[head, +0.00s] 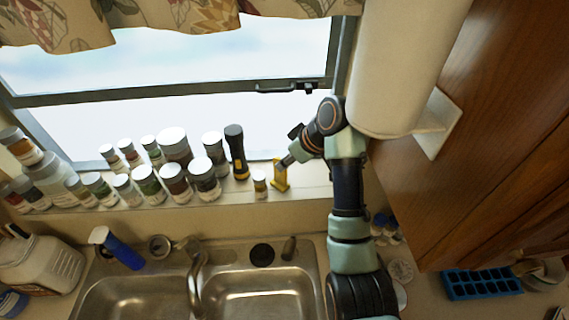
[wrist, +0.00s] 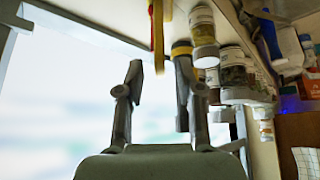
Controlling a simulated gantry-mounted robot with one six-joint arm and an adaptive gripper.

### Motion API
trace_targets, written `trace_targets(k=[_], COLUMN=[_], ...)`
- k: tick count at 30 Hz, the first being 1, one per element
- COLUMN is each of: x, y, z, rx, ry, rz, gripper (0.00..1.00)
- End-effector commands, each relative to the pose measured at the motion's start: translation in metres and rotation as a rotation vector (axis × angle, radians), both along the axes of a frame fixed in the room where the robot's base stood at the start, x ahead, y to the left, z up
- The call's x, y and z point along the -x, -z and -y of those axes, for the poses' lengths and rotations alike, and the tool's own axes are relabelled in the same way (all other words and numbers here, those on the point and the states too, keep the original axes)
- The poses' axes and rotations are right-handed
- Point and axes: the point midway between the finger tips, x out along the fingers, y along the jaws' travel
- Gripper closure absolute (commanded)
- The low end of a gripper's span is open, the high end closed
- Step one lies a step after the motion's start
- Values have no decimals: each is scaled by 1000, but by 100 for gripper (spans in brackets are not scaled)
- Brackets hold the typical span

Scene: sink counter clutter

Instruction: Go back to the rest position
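My gripper (head: 287,161) is at the right end of the windowsill, in front of the window. Its tip is close to a small yellow item (head: 280,178) standing on the sill; I cannot tell from the head view if they touch. In the wrist view my gripper (wrist: 164,82) has its two fingers spread apart, with nothing held between them. The yellow item (wrist: 158,38) shows beyond the fingertips, apart from them. A black and yellow flashlight (head: 237,152) stands to the left; in the wrist view the flashlight (wrist: 181,60) appears behind the right finger.
Several jars (head: 174,146) crowd the sill to the left, with a small jar (head: 260,185) beside the yellow item. A paper towel roll (head: 405,65) and wooden cabinet (head: 490,140) are close on the right. The sink (head: 262,292) and faucet (head: 197,280) lie below.

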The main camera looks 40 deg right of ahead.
Motion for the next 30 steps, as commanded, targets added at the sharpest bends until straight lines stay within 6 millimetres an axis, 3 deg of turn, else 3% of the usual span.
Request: trace_targets(k=[14, 19, 21, 25, 28, 30], x=[-1, -17, -36, -36, -15, 12], y=[1, -7, -14, 10, 23, 25], z=[0, -11, -49, -137, -217, -267], rx=[-1, -52, -52, -25, -9, -4], ry=[2, 67, 66, 72, 76, 82], rz=[6, 211, 290, 310, 360, 404], gripper=[64, 64, 64, 64, 64, 64])
